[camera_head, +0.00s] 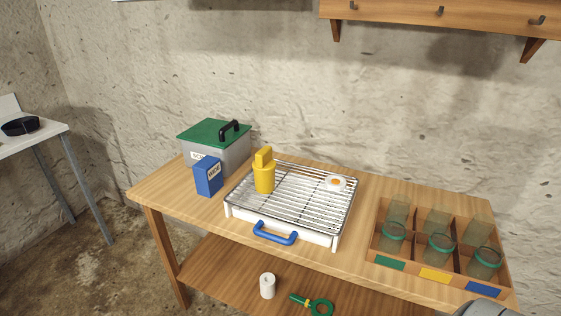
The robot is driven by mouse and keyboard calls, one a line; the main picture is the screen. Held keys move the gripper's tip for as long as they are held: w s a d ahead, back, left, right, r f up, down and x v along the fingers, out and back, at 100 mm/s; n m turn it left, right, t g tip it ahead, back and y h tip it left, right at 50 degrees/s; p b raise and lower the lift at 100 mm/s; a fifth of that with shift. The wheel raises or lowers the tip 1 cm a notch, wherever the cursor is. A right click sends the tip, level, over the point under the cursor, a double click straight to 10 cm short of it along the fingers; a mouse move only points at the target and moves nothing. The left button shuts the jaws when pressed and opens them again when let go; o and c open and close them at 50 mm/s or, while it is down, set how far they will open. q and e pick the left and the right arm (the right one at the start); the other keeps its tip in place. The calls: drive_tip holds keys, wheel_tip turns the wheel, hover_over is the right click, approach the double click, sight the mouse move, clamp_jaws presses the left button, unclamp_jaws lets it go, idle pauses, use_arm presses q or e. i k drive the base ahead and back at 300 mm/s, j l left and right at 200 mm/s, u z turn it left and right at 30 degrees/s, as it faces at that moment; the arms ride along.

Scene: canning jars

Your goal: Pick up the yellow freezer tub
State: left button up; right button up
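A yellow tub (264,178) stands upright on the wire rack (310,205), near its left back part. It is a round yellow body with a narrower, blocky yellow piece on top; I cannot tell whether that piece is a lid or a separate thing. No gripper is on or near it. Neither of my grippers shows in the head view. A rounded grey part at the bottom right edge looks like a piece of my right arm, with no fingers visible.
A blue box (208,176) and a grey bin with a green lid (213,132) stand left of the rack. A small white ring-shaped item (336,184) lies on the rack. A divided wooden crate (372,235) with glass jars is at right. A wall shelf (450,18) hangs above.

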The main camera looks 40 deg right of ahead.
sight(264, 166)
drive_tip(key=z, duration=1.05)
drive_tip(key=i+l, duration=0.1)
drive_tip(key=l, duration=0.95)
drive_tip(key=i+l, duration=0.15)
drive_tip(key=l, duration=0.4)
drive_tip(key=u, duration=0.05)
